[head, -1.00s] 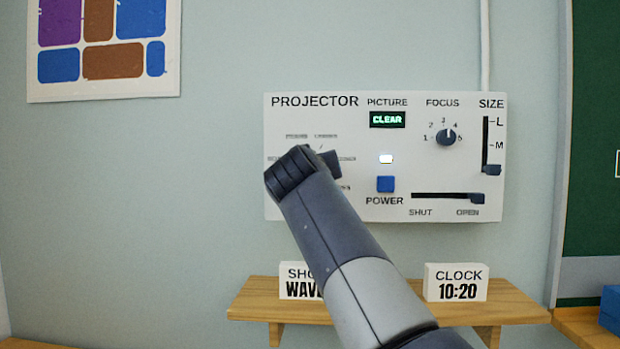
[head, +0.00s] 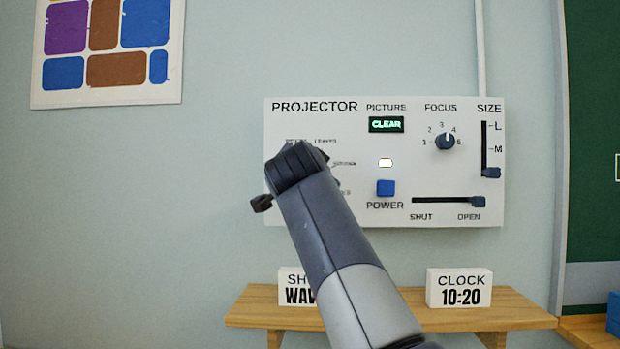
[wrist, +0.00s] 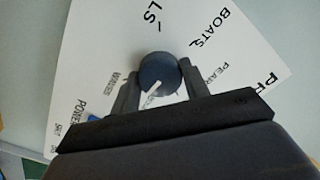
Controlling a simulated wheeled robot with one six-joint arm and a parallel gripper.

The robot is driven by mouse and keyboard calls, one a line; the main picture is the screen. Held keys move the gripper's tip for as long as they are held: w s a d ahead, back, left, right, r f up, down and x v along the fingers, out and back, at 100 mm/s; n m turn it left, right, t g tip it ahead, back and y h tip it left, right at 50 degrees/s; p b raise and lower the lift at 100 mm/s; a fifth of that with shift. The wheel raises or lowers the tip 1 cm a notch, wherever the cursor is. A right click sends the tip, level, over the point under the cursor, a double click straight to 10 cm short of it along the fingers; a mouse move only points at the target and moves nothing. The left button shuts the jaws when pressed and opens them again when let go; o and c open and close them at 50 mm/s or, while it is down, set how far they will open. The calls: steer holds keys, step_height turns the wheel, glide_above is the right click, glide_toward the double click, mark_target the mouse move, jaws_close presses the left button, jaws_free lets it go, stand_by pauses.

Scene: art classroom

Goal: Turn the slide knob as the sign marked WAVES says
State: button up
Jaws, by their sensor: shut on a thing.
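The slide knob (wrist: 159,70) is a round dark knob with a white pointer line, on the white projector panel (wrist: 100,45). My gripper (wrist: 159,82) is shut on it, one finger on each side. The pointer aims down and slightly left in the wrist view, toward a label partly hidden between the fingers. BOATS, PEARS and a label ending in LS show around the knob. In the head view my gripper (head: 285,175) covers the knob. The sign marked WAVES (head: 293,288) stands on the shelf; my arm hides its right part, leaving "SH" and "WAV" readable.
The projector panel also bears a focus knob (head: 445,141), a size slider (head: 491,172), a blue power button (head: 386,188) and a shutter slider (head: 478,201) at OPEN. The picture display (head: 387,124) reads CLEAR. A clock sign (head: 459,288) reading 10:20 stands on the wooden shelf (head: 490,316).

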steer(key=m+b, duration=0.1)
steer(key=m, duration=0.5)
steer(key=shift+f, duration=0.1)
stand_by(0.6)
steer(key=o, duration=1)
steer(key=shift+s, duration=0.1)
steer(key=s+b, duration=0.1)
steer(key=s, duration=0.4)
steer(key=s+b, duration=0.1)
steer(key=s, duration=0.4)
steer(key=shift+s+a+b, duration=0.2)
steer(key=shift+s+b, duration=0.1)
steer(key=shift+b, duration=0.05)
